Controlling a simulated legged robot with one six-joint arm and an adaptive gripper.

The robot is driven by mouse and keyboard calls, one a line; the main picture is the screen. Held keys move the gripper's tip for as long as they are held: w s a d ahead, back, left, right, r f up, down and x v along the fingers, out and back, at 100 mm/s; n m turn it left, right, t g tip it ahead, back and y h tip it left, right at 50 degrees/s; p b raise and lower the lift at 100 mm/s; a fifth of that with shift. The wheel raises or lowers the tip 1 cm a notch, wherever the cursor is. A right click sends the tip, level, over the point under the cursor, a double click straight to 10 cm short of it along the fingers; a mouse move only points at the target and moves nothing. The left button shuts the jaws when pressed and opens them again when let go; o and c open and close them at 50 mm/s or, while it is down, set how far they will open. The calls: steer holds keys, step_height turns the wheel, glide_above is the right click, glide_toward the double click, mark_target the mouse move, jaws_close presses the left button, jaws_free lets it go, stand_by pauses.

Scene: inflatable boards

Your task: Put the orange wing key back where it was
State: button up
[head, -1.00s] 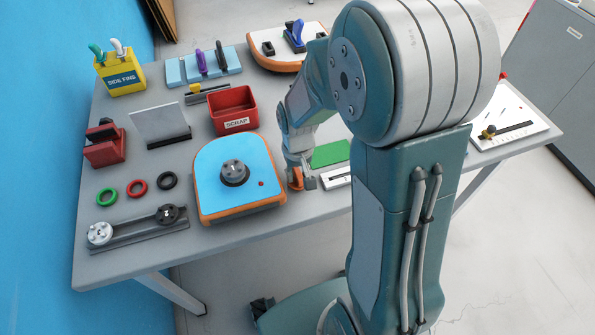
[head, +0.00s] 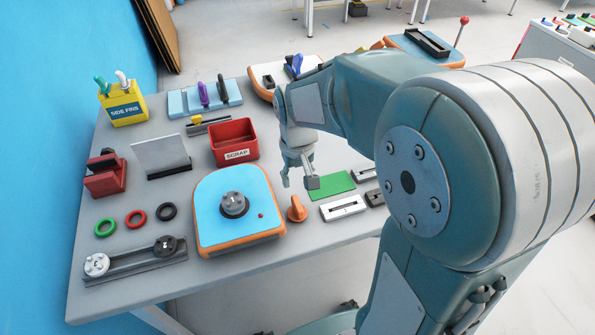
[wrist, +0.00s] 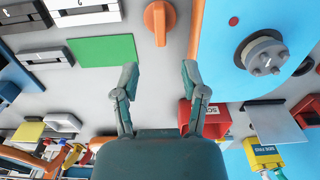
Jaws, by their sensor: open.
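The orange wing key (head: 297,209) stands upright on the grey table, just right of the blue-topped board with orange sides (head: 210,225). It also shows at the top middle of the wrist view (wrist: 159,22). My gripper (head: 299,184) is open and empty, above the table and a little behind the key. In the wrist view its two fingers (wrist: 160,75) are spread apart, with the key beyond their tips and bare table between them.
A green mat (head: 331,185) and a white slotted block (head: 343,208) lie right of the key. A red scrap bin (head: 233,142) stands behind the board. Green, red and black rings (head: 137,218) lie at the left. Bare table lies in front of the key.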

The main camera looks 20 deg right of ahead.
steer(key=s+r+t, duration=0.5)
steer(key=s+r, duration=0.6)
steer(key=s, duration=0.3)
steer(key=shift+t, duration=0.3)
